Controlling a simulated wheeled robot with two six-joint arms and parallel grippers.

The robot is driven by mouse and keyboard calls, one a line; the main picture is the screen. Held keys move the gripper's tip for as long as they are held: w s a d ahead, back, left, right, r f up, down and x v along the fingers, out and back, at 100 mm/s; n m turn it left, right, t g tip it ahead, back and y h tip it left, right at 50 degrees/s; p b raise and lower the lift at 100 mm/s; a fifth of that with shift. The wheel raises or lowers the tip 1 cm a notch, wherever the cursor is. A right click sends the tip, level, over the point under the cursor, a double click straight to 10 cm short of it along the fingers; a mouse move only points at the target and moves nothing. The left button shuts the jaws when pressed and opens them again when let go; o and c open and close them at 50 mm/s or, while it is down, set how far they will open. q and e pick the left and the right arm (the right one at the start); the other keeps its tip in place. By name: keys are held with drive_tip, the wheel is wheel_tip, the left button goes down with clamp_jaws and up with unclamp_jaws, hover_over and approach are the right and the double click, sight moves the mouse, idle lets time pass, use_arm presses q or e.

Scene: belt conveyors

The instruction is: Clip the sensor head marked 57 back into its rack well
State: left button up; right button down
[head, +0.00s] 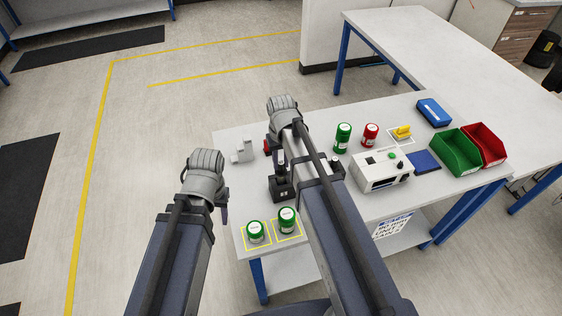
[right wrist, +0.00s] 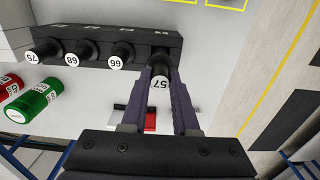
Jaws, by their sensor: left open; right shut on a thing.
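The sensor head marked 57 (right wrist: 160,83) is between the fingers of my right gripper (right wrist: 160,75), which is shut on it. Its dark barrel points at the end of the black rack (right wrist: 150,44). Its white face stands further out from the rack than the faces of heads 75 (right wrist: 30,57), 68 (right wrist: 72,60) and 66 (right wrist: 117,63). I cannot tell how far its barrel enters the well. In the head view, the rack (head: 283,192) is partly hidden by my right arm, which also hides head 57. My left gripper (head: 224,208) is open and empty, left of the table edge.
Green canisters (head: 255,232) (head: 287,221) stand in yellow squares at the near edge. A green canister (head: 343,136), a red canister (head: 370,134) and a grey device (head: 383,169) stand right of my arm. A light grey block (head: 243,151) stands at the table's left.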

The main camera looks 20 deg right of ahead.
sight(281, 171)
drive_tip(key=shift+f+b, duration=0.3)
drive_tip(key=shift+f, duration=0.05)
drive_tip(key=shift+f+b, duration=0.9)
drive_tip(key=shift+b, duration=0.05)
drive_tip(key=shift+f, duration=0.2)
drive_tip(key=shift+f+b, duration=0.75)
drive_tip(key=shift+b, duration=0.2)
drive_tip(key=shift+f, duration=0.25)
idle(0.5)
drive_tip(key=c, duration=0.6)
unclamp_jaws()
